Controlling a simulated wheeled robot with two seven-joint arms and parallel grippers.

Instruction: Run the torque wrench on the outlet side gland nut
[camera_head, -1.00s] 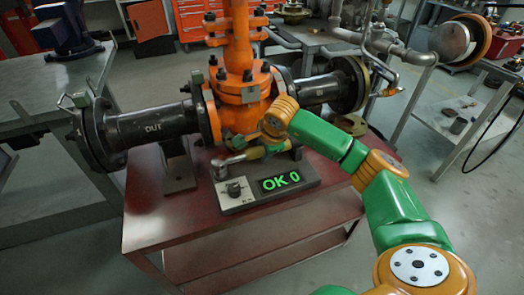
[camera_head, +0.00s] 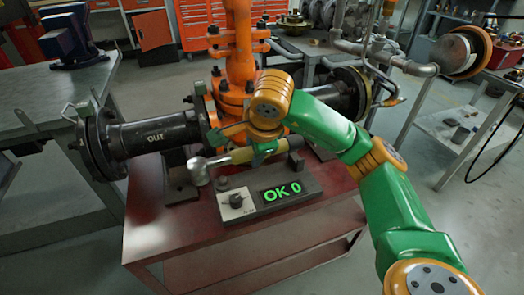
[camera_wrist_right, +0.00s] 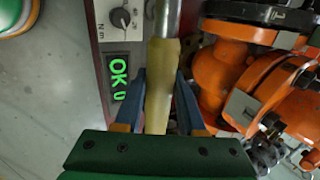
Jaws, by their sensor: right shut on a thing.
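The torque wrench has a metal head (camera_head: 197,171) and a yellow handle (camera_head: 238,156). My right gripper (camera_head: 264,150) is shut on the handle and holds the wrench above the tester box, head pointing left. The wrist view shows the handle (camera_wrist_right: 162,85) between the two fingers (camera_wrist_right: 160,100). The orange gate valve (camera_head: 240,50) stands behind, with the black outlet pipe marked OUT (camera_head: 155,136) on its left. Several nuts show on the valve's flanges; I cannot tell which is the outlet side gland nut. My left gripper is not in view.
The tester box (camera_head: 238,203) has a knob and a green display reading OK 0; it stands on the red table (camera_head: 165,225). The table's front left is clear. The inlet pipe (camera_head: 325,95) lies behind my right arm. A grey bench (camera_head: 60,90) is at left.

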